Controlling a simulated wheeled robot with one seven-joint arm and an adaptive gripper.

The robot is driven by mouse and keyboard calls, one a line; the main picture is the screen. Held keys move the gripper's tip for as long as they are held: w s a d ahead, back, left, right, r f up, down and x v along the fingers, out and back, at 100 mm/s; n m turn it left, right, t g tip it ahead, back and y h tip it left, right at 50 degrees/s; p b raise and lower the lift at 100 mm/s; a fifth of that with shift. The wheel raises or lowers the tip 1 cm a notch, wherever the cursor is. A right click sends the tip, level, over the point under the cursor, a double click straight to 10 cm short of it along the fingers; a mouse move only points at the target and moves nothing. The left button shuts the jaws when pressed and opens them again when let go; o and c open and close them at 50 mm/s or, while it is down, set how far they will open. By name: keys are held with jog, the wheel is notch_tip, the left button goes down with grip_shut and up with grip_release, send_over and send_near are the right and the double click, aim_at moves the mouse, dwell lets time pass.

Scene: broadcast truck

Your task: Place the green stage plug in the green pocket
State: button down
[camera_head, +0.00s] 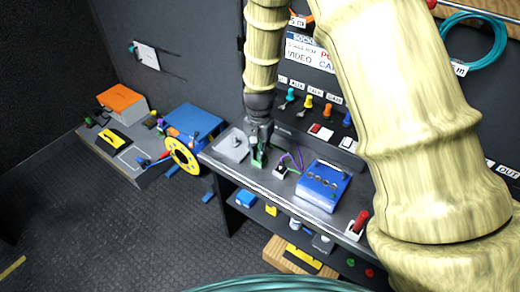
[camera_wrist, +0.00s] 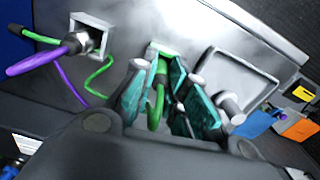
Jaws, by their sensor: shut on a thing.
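My gripper (camera_head: 260,142) reaches down over the left part of the grey bench. A green-edged opening, seemingly the green pocket (camera_wrist: 163,50), lies just beyond the fingertips, in line with the plug. In the head view the green at the gripper tip (camera_head: 259,157) is too small to separate plug from pocket. The fingers hide the plug's tip, so I cannot tell whether it is inside the pocket.
A grey socket block (camera_wrist: 91,36) with a purple-cabled plug (camera_wrist: 50,53) stands beside the gripper. A shallow grey tray (camera_head: 233,146) lies to the left. A blue box (camera_head: 323,187) stands to the right. Hanging coloured plugs (camera_head: 308,103) line the back wall.

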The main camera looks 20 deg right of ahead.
aim_at(259, 149)
jog(key=c, duration=1.4)
grip_release()
jog(key=shift+f, duration=0.1)
jog(key=shift+c, duration=0.2)
notch_tip(259, 149, up, 12)
jog(key=b, duration=0.2)
